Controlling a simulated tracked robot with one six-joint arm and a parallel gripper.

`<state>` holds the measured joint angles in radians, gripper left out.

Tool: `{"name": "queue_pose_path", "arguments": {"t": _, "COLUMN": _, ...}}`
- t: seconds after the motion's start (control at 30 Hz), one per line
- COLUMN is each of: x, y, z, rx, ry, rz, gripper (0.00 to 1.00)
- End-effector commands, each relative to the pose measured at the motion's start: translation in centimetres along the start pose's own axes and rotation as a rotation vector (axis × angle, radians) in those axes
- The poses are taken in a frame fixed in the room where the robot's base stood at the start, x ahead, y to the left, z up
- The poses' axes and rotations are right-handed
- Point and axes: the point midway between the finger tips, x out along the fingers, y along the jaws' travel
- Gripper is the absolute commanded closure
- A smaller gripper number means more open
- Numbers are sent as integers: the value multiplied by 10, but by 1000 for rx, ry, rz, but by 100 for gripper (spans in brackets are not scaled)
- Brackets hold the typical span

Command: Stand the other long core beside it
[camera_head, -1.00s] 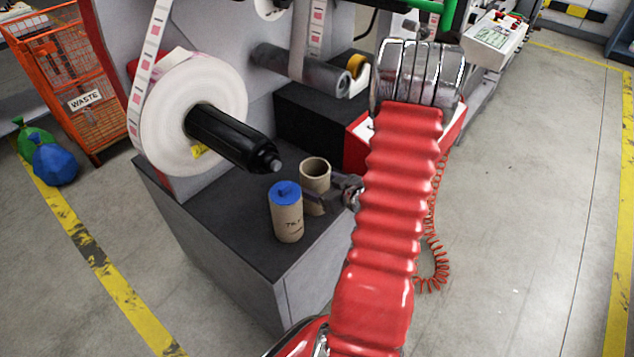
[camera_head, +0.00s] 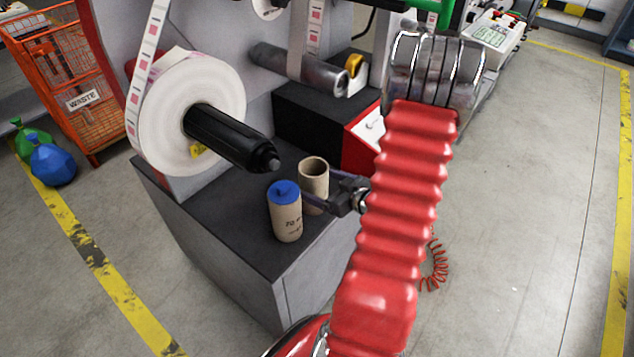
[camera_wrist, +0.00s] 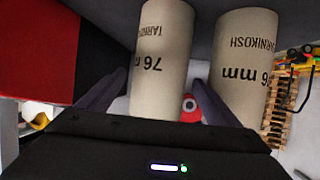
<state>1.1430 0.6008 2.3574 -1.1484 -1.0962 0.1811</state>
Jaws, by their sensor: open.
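Two long cardboard cores stand upright on the dark cabinet top (camera_head: 220,235). The nearer one, the blue-capped core (camera_head: 285,213), has a blue plug in its top and printing on its side. The open core (camera_head: 314,178) stands close behind it, slightly to the right. My gripper (camera_head: 320,190) reaches in from the right at the open core, with its fingers apart. In the wrist view, an upside-down picture, the fingers (camera_wrist: 160,88) lie either side of the left core (camera_wrist: 160,55). The other core (camera_wrist: 243,65) stands outside the right finger. Finger contact is unclear.
A black spindle (camera_head: 230,137) carrying a white label roll (camera_head: 165,120) juts over the cabinet just left of the cores. A black box (camera_head: 310,120) with a red panel (camera_head: 362,140) stands behind them. The cabinet's front edge is close.

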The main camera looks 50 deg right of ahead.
Motion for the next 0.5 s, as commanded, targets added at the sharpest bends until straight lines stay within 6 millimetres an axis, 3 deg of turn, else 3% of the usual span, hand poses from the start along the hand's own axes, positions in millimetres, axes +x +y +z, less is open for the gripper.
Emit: {"name": "queue_pose_path", "arguments": {"t": 0.5, "x": -72, "y": 1, "z": 0, "rx": 0, "ry": 0, "rz": 3, "gripper": 14}}
